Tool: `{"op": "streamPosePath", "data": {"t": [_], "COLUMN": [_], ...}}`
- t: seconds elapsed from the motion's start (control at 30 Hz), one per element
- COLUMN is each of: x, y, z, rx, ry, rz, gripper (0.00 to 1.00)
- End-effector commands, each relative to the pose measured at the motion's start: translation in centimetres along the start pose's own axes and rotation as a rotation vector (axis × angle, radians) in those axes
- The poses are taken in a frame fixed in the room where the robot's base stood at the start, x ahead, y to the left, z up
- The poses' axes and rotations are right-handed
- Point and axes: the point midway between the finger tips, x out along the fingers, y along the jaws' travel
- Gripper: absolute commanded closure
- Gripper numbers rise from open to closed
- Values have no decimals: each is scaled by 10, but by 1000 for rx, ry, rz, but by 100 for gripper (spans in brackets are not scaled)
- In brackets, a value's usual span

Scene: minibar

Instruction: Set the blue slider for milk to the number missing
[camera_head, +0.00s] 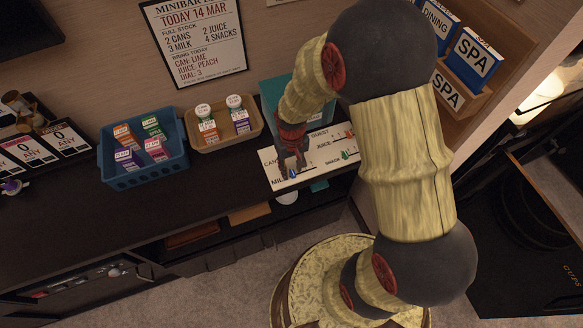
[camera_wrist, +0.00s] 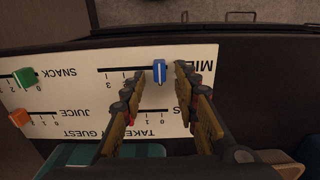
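The white slider panel (camera_head: 330,154) lies on the dark counter, and it fills much of the wrist view (camera_wrist: 60,92). The blue slider (camera_wrist: 159,71) sits on the milk line, towards the MILK label end; the 3 is at the far left end. Its exact number is hard to read. It also shows in the head view (camera_head: 293,172) below the fingers. My gripper (camera_wrist: 156,78) is open, with one finger on each side of the blue slider and visible gaps. In the head view my gripper (camera_head: 291,158) points down at the panel's left part.
A green slider (camera_wrist: 25,78) and an orange slider (camera_wrist: 18,117) share the panel. A wall sign (camera_head: 198,40) lists full stock, including 3 milk. A tan tray (camera_head: 223,142) holds two white-topped containers. A blue basket (camera_head: 145,181) holds several cartons.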

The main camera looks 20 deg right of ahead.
Motion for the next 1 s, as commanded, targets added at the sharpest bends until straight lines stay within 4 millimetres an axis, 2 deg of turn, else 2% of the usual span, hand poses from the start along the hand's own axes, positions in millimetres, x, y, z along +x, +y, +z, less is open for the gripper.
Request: {"op": "streamPosePath", "data": {"t": [0.17, 0.7, 1.0], "x": [-1, -1, -1], "y": [0, 0, 0], "z": [0, 0, 0], "rx": [0, 0, 0], "ry": [0, 0, 0], "rz": [0, 0, 0], "gripper": [70, 100, 100]}}
